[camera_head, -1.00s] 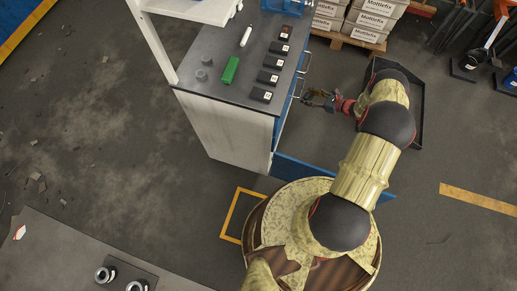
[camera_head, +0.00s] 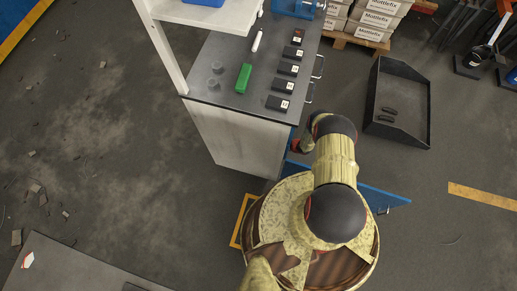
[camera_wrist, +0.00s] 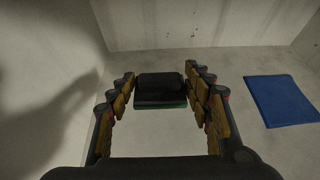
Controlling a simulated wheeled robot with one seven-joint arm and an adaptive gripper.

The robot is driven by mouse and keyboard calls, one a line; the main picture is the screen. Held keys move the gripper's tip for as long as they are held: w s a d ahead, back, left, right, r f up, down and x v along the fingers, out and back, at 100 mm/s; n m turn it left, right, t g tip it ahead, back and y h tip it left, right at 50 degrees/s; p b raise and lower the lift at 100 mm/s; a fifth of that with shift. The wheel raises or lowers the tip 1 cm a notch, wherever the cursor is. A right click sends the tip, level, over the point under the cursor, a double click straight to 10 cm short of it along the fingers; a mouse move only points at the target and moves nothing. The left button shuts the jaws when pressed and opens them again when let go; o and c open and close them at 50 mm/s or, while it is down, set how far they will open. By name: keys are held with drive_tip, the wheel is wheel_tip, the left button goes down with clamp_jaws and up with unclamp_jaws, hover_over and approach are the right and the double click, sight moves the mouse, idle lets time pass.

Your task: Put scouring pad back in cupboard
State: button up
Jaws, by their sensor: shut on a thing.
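The scouring pad (camera_wrist: 160,90) is a dark block with a thin green layer along its lower edge. In the wrist view it sits between the fingertips of my gripper (camera_wrist: 160,76), which is shut on it. Pale walls and a pale floor of the cupboard's inside surround the gripper. In the head view the cupboard (camera_head: 235,138) has a grey top and whitish side. Its blue door (camera_head: 375,194) stands open beside my base. My arm's end goes in at the cupboard's front, so the gripper and pad are hidden there.
A flat blue piece (camera_wrist: 280,100) lies inside at the right. The cupboard top holds a green block (camera_head: 243,78), two clear cups and several black labelled boxes (camera_head: 278,104). A black tray (camera_head: 425,110) with dark pieces lies on the floor at the right.

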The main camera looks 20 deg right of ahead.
wheel_tip(320, 180, down, 9)
drive_tip(key=b, duration=0.4)
drive_tip(key=o, duration=1.1)
drive_tip(key=shift+s, duration=0.1)
drive_tip(key=shift+o, duration=0.7)
drive_tip(key=p+v, duration=0.3)
drive_tip(key=v, duration=0.9)
